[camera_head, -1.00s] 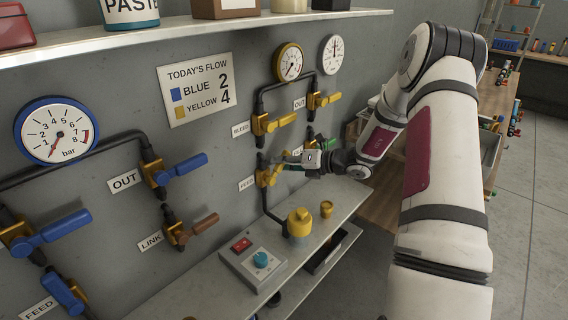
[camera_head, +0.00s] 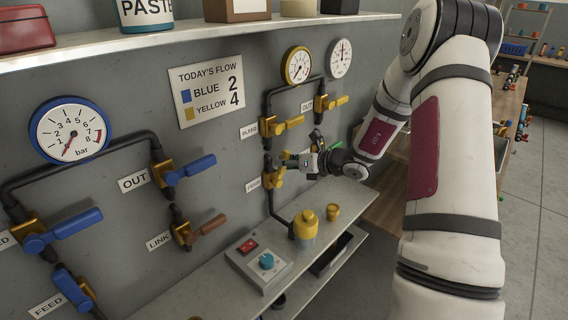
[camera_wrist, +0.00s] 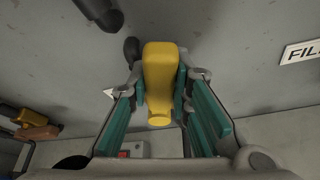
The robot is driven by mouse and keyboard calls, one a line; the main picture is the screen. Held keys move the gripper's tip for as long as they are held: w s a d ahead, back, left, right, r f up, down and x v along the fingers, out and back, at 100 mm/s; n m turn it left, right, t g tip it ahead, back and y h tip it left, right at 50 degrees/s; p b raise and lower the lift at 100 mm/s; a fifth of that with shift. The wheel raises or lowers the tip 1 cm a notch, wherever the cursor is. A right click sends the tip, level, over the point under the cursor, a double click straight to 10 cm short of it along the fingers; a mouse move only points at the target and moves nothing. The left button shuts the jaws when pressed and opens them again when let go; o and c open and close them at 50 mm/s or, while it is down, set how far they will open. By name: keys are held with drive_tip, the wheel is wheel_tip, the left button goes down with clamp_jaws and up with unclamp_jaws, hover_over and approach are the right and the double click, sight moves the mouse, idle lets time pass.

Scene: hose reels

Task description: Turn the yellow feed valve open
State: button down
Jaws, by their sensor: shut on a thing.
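The yellow feed valve (camera_head: 275,176) is on the vertical pipe of the right-hand line, beside the FEED label (camera_head: 253,184) and below the bleed valve. My gripper (camera_head: 292,160) is at this valve and hides much of it in the head view. In the wrist view the yellow handle (camera_wrist: 160,80) lies lengthwise between the teal-padded fingers of my gripper (camera_wrist: 162,100), which are shut on it. The valve body behind the handle is mostly hidden, so I cannot tell its exact turn.
The yellow bleed valve (camera_head: 283,126) is just above my gripper, and the yellow out valve (camera_head: 330,103) is up to the right. A yellow pot (camera_head: 305,226) and a control box (camera_head: 258,262) stand on the shelf below. Blue valves (camera_head: 188,170) are on the left.

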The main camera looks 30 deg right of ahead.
drive_tip(key=c, duration=1.4)
unclamp_jaws()
drive_tip(key=shift+a, duration=0.1)
drive_tip(key=shift+c, duration=0.2)
drive_tip(key=shift+s, duration=0.1)
drive_tip(key=shift+s+d+r, duration=0.2)
drive_tip(key=shift+s+d, duration=0.05)
drive_tip(key=shift+d, duration=0.05)
drive_tip(key=v, duration=1.1)
drive_tip(key=shift+s, duration=0.1)
